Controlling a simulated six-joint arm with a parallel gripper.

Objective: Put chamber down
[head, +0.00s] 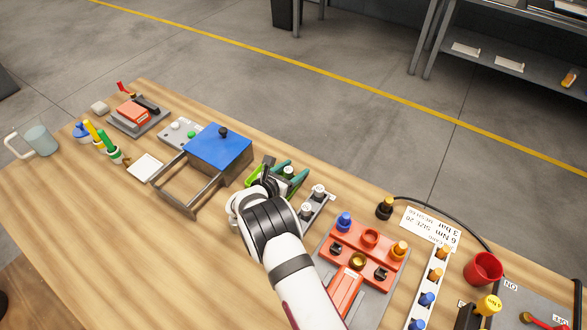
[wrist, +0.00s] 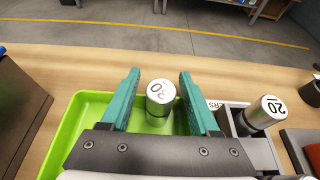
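A silver cylinder (wrist: 160,103) with dark digits on its top, which I take for the chamber, is upright in the green tray (wrist: 67,133) in the wrist view. My gripper (wrist: 160,75) has its two teal fingers on either side of it, with a visible gap on each side, so it looks open. In the head view my gripper (head: 289,172) is over the green tray (head: 254,173), whose rest my arm mostly hides.
Right of the tray, a grey rack (wrist: 255,150) holds another silver cylinder (wrist: 264,112). A blue-lidded box (head: 219,150) with a handle frame stands to the left. A red fixture (head: 385,243) with knobs lies to the right. The front left of the table is clear.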

